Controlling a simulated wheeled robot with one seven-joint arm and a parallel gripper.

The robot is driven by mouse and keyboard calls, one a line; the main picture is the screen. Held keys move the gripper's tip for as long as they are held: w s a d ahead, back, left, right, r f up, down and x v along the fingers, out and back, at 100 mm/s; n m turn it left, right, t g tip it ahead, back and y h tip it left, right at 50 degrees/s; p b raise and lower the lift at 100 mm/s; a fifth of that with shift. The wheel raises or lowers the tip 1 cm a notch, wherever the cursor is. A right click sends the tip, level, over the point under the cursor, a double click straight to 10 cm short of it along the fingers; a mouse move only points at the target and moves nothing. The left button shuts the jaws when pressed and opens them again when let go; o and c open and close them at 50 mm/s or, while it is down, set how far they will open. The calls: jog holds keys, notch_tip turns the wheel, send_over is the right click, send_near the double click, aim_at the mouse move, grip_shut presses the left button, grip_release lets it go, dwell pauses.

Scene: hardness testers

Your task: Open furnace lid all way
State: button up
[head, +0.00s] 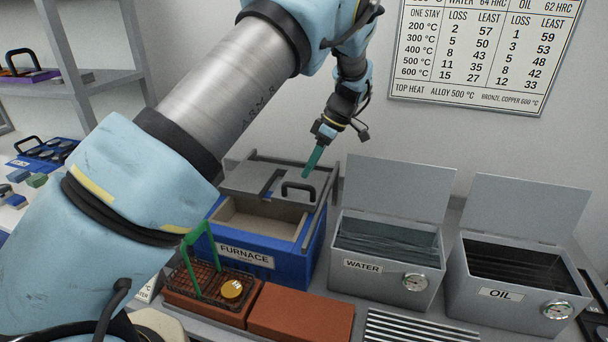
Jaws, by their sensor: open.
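The blue furnace (293,268) stands at the centre of the bench, labelled FURNACE. Its grey lid (247,178) lies flat over the rear of the top, between side rails. The front part of the top is uncovered and shows an empty-looking beige chamber (258,222). The lid's black handle (299,187) stands up near the lid's right side. My gripper (306,175) points down just above and behind the handle, with teal fingers. It is open and holds nothing that I can see. Whether its fingertips touch the lid is unclear. My arm hides the furnace's left side.
Right of the furnace are a water tank (388,285) and an oil tank (510,305), both with raised lids. In front are a wire basket with a green handle (202,243), a yellow round piece (232,289), red bricks (300,315) and a slatted rack (420,328).

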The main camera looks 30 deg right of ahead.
jog(key=shift+p+x, duration=0.5)
jog(key=shift+x, duration=1.75)
grip_shut()
